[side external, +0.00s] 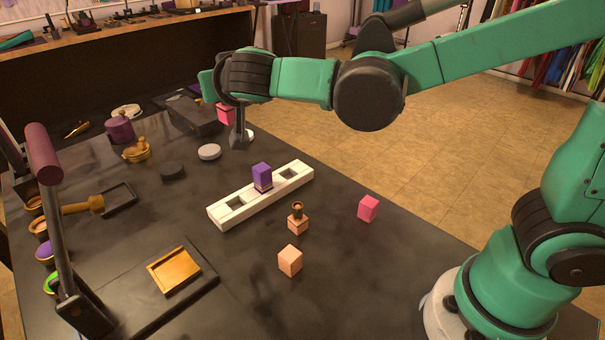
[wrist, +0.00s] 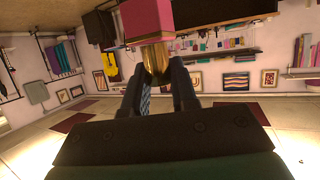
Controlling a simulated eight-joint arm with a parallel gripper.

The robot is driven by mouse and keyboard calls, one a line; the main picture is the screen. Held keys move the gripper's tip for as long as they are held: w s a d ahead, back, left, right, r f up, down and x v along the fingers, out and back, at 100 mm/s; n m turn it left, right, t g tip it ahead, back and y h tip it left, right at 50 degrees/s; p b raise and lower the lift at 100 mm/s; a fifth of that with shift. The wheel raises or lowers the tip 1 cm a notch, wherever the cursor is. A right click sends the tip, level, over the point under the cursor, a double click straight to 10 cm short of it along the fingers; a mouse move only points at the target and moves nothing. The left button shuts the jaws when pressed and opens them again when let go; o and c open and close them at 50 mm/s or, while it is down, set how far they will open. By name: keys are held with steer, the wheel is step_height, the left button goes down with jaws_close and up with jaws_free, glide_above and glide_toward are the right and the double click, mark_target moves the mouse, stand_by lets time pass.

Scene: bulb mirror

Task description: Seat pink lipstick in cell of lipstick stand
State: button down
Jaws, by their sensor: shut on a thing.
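The pink lipstick, with a pink block top (wrist: 147,20) and a gold lower part (wrist: 155,60), is shut between the dark fingers of my gripper (wrist: 158,80). In the side external view a pink part of it (side external: 226,115) shows below the arm's end, above the far part of the table and apart from the stand. The fingers are mostly hidden there. The white lipstick stand (side external: 222,217) lies slantwise mid-table. A purple lipstick (side external: 262,175) stands in its middle cell. Its near-left cell (side external: 236,202) and far-right cell (side external: 289,173) look empty.
In front of the stand are a small gold-topped peach piece (side external: 298,222), a peach block (side external: 290,260) and a pink block (side external: 368,208). A dark post (side external: 239,130) stands near the held lipstick. Round tins (side external: 209,152) lie behind the stand. A lever press (side external: 60,220) stands left.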

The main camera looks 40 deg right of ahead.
steer(key=shift+m+h, duration=0.4)
steer(key=shift+h, duration=0.1)
steer(key=f, duration=0.6)
steer(key=a+f, duration=0.1)
steer(key=f, duration=1.1)
steer(key=shift+w+a+f, duration=0.2)
steer(key=shift+w, duration=0.15)
steer(key=shift+f, duration=0.1)
steer(key=c, duration=0.7)
jaws_free()
